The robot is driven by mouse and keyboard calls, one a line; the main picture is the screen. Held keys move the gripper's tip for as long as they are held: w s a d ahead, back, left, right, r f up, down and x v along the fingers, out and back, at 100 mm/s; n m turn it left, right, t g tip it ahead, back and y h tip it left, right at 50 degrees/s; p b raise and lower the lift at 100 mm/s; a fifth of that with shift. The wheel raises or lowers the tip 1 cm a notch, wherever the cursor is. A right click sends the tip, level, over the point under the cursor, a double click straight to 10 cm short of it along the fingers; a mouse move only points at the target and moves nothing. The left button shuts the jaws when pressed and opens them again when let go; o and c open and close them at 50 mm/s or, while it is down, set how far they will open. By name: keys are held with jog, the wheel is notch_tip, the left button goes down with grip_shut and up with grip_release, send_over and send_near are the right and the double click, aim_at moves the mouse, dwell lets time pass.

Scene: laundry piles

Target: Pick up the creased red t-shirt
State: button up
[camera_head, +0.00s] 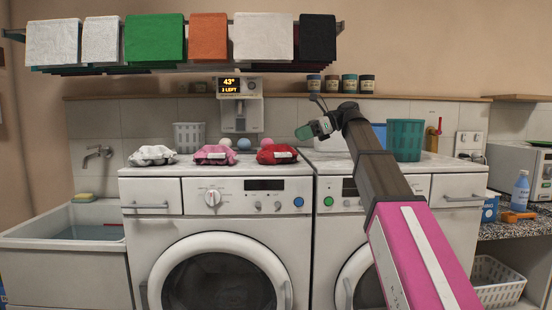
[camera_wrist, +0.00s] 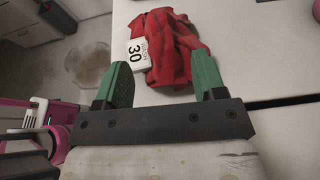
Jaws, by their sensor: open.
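The creased red t-shirt (camera_head: 277,154) lies bunched up on top of the left washing machine, near its right end. My gripper (camera_head: 306,128) is above the machine tops, to the right of the t-shirt in the head view. In the wrist view its two green fingers (camera_wrist: 163,78) are spread apart. Nothing is held between them, and the t-shirt's near edge shows just past the gap.
A pink crumpled cloth (camera_head: 214,154) and a white one (camera_head: 152,155) lie left of the t-shirt. Small balls (camera_head: 244,144) sit behind. A teal basket (camera_head: 405,140) stands right of my arm. A shelf of folded cloths (camera_head: 209,37) hangs above.

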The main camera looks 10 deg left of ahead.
aim_at(277, 145)
jog(key=x, duration=0.9)
jog(key=shift+f, duration=0.1)
jog(key=c, duration=1.1)
